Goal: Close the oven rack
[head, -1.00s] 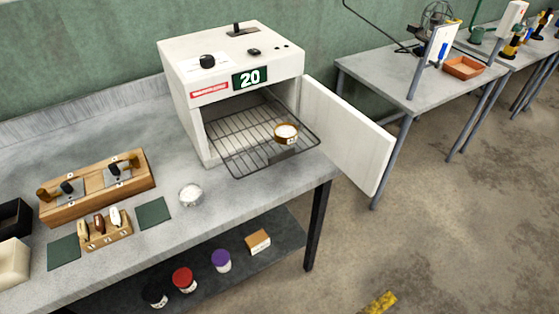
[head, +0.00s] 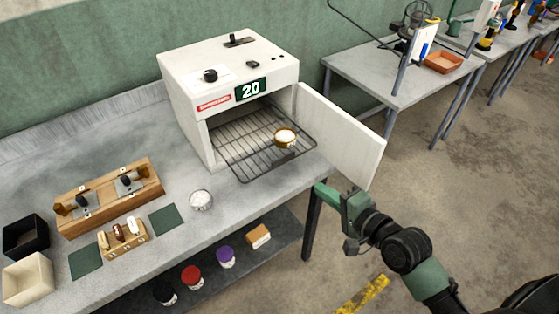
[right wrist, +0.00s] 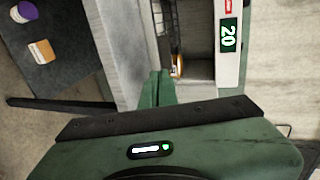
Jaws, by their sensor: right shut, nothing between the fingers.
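The white oven (head: 228,90) stands on the grey bench with its door (head: 342,135) swung wide open to the right. Its wire rack (head: 245,168) is pulled out in front of the opening. A small round brown-rimmed dish (head: 285,138) with pale content sits on the rack's right part. My right gripper (head: 320,190) is shut and empty, in front of the rack and lower right of it, near the bench's front corner and apart from the rack. In the right wrist view its shut fingers (right wrist: 158,88) point toward the oven opening. My left gripper is out of view.
The open door stands close above my right gripper. A glass dish (head: 201,200), a wooden block (head: 110,197) and green mats lie on the bench (head: 190,235) at left. Several jars and a box (head: 258,236) stand on the lower shelf. Floor at right is clear.

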